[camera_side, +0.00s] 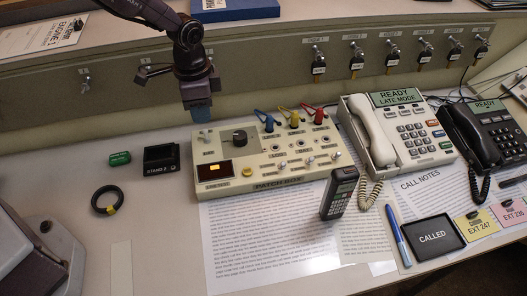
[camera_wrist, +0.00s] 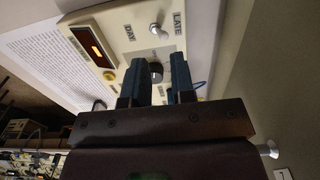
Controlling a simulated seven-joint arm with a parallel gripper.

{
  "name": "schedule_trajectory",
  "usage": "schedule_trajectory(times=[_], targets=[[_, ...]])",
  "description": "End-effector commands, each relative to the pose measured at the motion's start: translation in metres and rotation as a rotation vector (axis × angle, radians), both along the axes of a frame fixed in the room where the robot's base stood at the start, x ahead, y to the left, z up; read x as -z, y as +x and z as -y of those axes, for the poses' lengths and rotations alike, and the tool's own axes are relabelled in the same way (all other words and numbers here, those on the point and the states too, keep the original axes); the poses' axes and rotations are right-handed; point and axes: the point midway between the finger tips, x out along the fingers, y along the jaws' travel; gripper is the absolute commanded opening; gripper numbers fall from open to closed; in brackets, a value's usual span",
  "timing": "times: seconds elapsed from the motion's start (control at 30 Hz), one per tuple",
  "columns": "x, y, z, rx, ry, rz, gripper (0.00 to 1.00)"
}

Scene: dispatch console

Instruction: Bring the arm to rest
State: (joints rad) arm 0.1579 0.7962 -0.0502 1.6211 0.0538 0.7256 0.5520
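My gripper (camera_side: 199,112) hangs pointing down near the back left corner of the cream patch box (camera_side: 265,182). In the wrist view my two blue fingers (camera_wrist: 158,70) stand apart with nothing held between them. The patch box (camera_wrist: 112,52) lies beyond the fingers there. Its black knob (camera_side: 240,137) shows in the gap between the fingertips in the wrist view (camera_wrist: 156,72). The fingers look clear of the knob. An amber display (camera_side: 214,170) is lit on the box.
A light phone (camera_side: 381,150) and a dark phone (camera_side: 484,132) stand at right. A handset (camera_side: 339,193) stands on printed sheets. Keys (camera_side: 318,65) hang along the back panel.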

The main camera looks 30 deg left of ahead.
Motion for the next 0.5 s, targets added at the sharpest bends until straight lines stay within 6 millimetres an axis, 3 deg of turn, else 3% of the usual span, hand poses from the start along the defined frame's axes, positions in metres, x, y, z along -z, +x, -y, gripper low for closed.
schedule_trajectory(times=[0.5], targets=[[0.0003,-0.0011,-0.0003,-0.039,0.001,-0.007,0.23]])
